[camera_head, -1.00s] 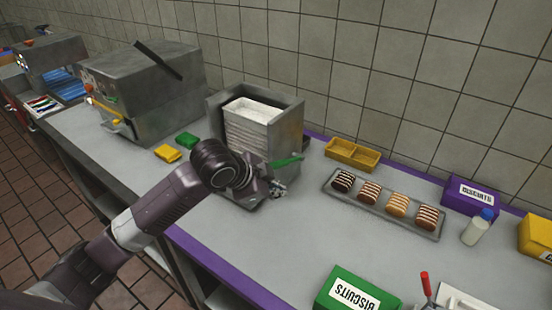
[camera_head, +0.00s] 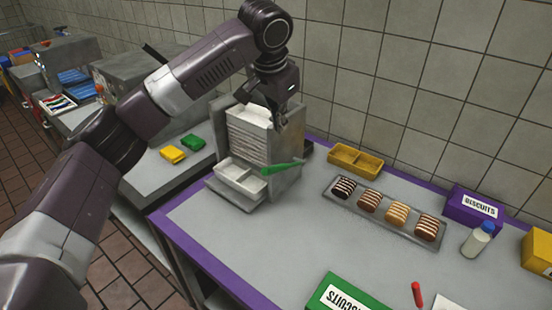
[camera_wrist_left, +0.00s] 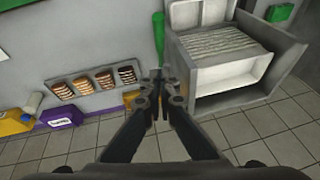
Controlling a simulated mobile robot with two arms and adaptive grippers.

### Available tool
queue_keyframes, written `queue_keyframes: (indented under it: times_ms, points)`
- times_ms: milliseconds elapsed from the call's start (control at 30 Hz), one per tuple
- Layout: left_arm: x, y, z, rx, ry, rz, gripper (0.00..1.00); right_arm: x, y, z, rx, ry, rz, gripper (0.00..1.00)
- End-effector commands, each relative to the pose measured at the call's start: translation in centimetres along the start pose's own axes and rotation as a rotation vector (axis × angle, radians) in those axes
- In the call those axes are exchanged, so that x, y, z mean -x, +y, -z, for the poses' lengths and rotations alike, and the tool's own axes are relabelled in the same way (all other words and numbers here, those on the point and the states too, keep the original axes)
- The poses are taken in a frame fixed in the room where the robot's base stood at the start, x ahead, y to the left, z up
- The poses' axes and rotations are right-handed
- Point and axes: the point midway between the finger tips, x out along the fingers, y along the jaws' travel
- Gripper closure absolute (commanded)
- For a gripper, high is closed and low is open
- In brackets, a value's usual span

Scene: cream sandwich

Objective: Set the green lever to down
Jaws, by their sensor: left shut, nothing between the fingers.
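The green lever (camera_head: 283,168) sticks out from the side of a grey dispenser (camera_head: 288,188), roughly level with its right end slightly raised. It also shows in the left wrist view (camera_wrist_left: 158,32), just beyond the fingertips. My left gripper (camera_head: 281,120) is above the lever, beside the dispenser's top edge. In the left wrist view its fingers (camera_wrist_left: 161,82) are together with nothing between them. I cannot tell whether they touch the dispenser. My right gripper is not in view.
The dispenser holds a white stack (camera_head: 250,136) and a white tray (camera_head: 241,180) low down. To the right are a yellow bin (camera_head: 356,158), a grey tray of biscuits (camera_head: 386,219) and a purple biscuits box (camera_head: 473,204). The counter in front of the dispenser is clear.

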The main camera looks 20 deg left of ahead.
Motion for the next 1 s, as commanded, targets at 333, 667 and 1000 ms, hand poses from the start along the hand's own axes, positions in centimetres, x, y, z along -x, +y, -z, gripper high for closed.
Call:
queue_keyframes:
  times_ms: [333,667,1000]
  points:
    - [-5.7,-0.1,-0.1,0.000,-0.006,-0.001,1.00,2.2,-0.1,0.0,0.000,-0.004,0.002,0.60]
    - [-11.1,-0.1,-1.6,-0.002,-0.002,0.000,1.00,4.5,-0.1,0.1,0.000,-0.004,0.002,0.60]
    - [-12.6,0.0,-2.9,-0.002,0.002,0.000,1.00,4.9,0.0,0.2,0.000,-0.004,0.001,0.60]
